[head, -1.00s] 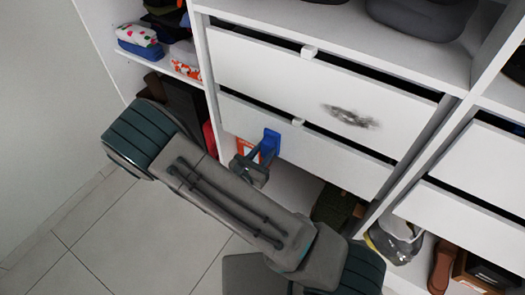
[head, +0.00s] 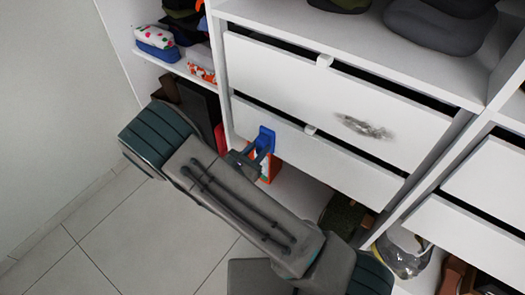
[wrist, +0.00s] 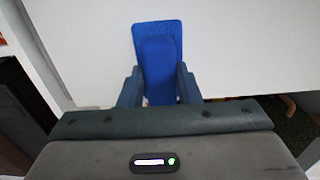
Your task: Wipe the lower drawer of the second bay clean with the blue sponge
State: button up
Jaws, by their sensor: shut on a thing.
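The blue sponge (head: 265,138) is in my gripper (head: 255,153), upright at the left part of the lower drawer's white front (head: 345,168). The wrist view shows the sponge (wrist: 158,60) between both fingers, its broad face at the drawer front (wrist: 235,50). I cannot tell whether it touches. No mark shows on the visible part of the lower front; the sponge and gripper hide some of its left end. A grey smudge (head: 364,127) is on the upper drawer's front (head: 290,72).
Small white knobs (head: 311,130) stick out from the drawer fronts. A divider (head: 425,190) separates the right bay. A clear bag (head: 402,252) sits low at right. The tiled floor (head: 85,225) at left is clear.

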jog(key=shift+w+a, duration=0.75)
jog(key=shift+a, duration=0.25)
jog(key=shift+w+a, duration=0.75)
jog(key=shift+a, duration=0.2)
jog(key=shift+s+d+p, duration=0.15)
jog(key=shift+s+d, duration=1)
jog(key=shift+d, duration=0.3)
jog(key=shift+s+d+p, duration=0.2)
jog(key=shift+s+d, duration=0.95)
jog(key=shift+d, duration=0.35)
jog(key=shift+s+d+p, duration=0.15)
jog(key=shift+s+d, duration=1)
jog(key=shift+d, duration=0.3)
jog(key=v, duration=0.7)
